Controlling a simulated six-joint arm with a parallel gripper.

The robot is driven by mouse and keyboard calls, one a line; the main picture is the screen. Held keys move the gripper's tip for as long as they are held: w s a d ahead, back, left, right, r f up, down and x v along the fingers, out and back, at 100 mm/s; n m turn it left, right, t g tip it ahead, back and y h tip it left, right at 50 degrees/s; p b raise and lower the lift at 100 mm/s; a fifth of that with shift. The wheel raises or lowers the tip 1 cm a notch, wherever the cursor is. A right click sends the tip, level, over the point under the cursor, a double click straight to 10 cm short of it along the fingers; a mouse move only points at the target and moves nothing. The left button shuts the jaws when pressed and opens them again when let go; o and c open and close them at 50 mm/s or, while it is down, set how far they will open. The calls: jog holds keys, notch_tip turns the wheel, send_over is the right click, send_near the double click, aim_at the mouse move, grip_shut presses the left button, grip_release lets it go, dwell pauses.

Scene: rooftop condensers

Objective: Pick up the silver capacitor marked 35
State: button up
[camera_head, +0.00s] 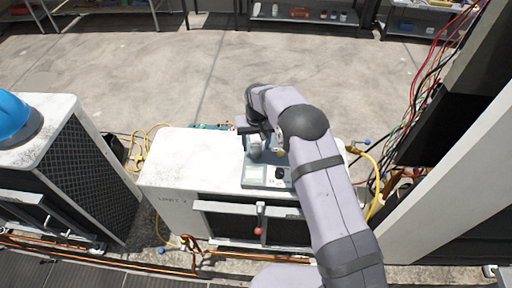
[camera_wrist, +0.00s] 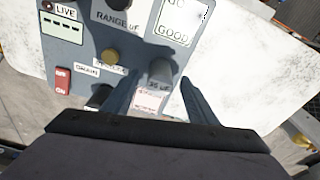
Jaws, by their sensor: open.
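A silver-grey cylinder (camera_wrist: 161,70), the capacitor, shows in the wrist view on or just above a grey-blue tester panel (camera_wrist: 92,28). Its dark print is small and seems to read 35; a white label with red print (camera_wrist: 149,101) shows below. My gripper (camera_wrist: 160,82) is open, with one dark finger on each side of the cylinder. I cannot tell whether either finger touches it. In the head view my gripper (camera_head: 257,135) is over the tester (camera_head: 258,174), which lies on the middle condenser's white top. My arm hides part of the tester there.
The middle condenser (camera_head: 172,165) has bare top space left of the tester. A left condenser (camera_head: 62,115) carries a blue hard hat (camera_head: 14,117). Loose coloured wires (camera_head: 432,75) and a yellow hose (camera_head: 377,185) are at the right. Shelves stand at the back.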

jog(key=shift+f, duration=0.1)
jog(key=shift+c, duration=0.7)
jog(key=c, duration=1)
jog(key=shift+c, duration=0.2)
